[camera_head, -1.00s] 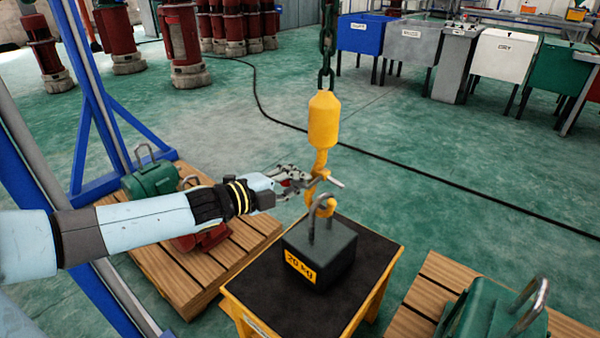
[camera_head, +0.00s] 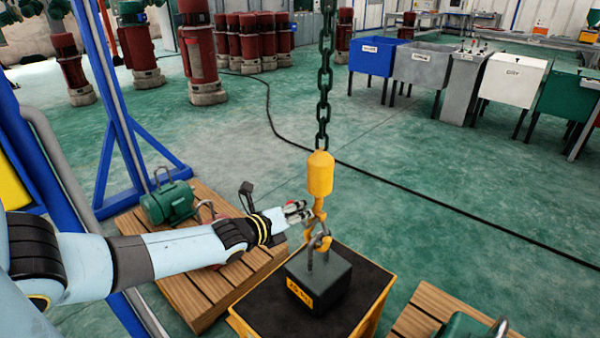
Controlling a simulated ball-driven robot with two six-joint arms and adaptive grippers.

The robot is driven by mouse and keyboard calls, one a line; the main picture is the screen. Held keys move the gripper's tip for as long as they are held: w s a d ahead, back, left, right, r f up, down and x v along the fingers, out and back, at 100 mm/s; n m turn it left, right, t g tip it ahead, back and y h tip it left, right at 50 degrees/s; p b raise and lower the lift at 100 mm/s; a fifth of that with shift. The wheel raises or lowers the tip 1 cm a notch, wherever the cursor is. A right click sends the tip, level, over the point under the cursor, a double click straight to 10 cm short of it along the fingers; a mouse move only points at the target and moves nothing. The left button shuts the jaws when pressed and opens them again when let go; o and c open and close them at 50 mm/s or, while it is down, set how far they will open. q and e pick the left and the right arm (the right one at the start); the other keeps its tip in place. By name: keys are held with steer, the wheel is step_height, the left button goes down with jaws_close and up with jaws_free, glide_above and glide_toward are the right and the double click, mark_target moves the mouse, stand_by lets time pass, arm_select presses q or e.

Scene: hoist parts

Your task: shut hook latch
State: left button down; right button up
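The yellow hook (camera_head: 319,212) hangs below its yellow block (camera_head: 320,174) on a dark chain. Its lower curve meets the metal loop (camera_head: 312,250) of the dark weight (camera_head: 322,280), which sits on the black-topped stand (camera_head: 258,308). The latch is too small and too covered to tell apart from the hook and the fingers. My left gripper (camera_head: 299,212) is at the left side of the hook, its fingertips touching or very near it. Whether its fingers are open or shut is unclear. My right gripper is not in view.
A wooden pallet (camera_head: 200,297) with a green motor (camera_head: 169,203) lies left, under my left arm. Another pallet (camera_head: 418,312) is at lower right. A blue frame (camera_head: 108,110) stands at left. The chain (camera_head: 323,100) rises above the hook.

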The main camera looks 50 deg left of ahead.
arm_select(q)
steer(key=shift+r+m+p, duration=0.2)
steer(key=shift+m+p, duration=0.2)
steer(key=shift+p, duration=0.25)
steer(key=shift+w, duration=0.15)
